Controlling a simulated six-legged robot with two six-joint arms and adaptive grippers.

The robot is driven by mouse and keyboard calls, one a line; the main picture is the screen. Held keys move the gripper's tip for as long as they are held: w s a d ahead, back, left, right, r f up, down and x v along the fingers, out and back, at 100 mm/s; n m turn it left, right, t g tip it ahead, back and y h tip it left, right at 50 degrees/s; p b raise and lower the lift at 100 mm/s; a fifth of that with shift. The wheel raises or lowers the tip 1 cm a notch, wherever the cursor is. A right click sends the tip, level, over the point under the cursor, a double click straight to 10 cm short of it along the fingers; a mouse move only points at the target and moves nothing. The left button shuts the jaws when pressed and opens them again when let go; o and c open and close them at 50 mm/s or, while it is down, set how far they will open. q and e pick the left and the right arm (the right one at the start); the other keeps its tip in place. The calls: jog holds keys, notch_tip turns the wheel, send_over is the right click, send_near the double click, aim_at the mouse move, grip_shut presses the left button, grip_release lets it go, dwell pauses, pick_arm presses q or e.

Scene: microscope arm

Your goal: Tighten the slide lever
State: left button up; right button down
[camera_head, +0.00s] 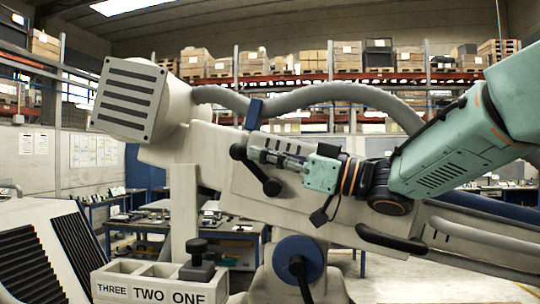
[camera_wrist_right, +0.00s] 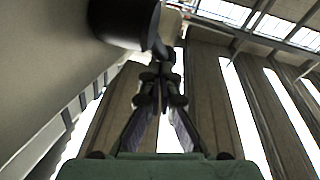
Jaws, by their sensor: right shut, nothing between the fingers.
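A black lever (camera_head: 257,171) with a round knob at each end sits on the side of the pale microscope arm (camera_head: 240,190), slanting down to the right. It looks like the slide lever, but no label shows. My right gripper (camera_head: 256,156) comes in from the right, its fingers shut and empty beside the lever's upper part. Whether they touch it I cannot tell. In the right wrist view the shut fingers (camera_wrist_right: 160,85) point up the picture, and a large dark rounded part (camera_wrist_right: 124,22), perhaps the lever's knob, is close to the tips. My left gripper is out of view.
A blue upright tab (camera_head: 254,113) stands just above the lever. A blue round hub (camera_head: 299,260) with a black handle is below. A black handle bar (camera_head: 391,240) is under my right wrist. A holder labelled THREE, TWO, ONE (camera_head: 150,292) stands at lower left.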

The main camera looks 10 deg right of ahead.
jog(key=shift+w+a+f, duration=0.1)
jog(key=shift+w+a, duration=0.05)
jog(key=shift+a, duration=0.15)
jog(key=v, duration=0.7)
dwell(0.6)
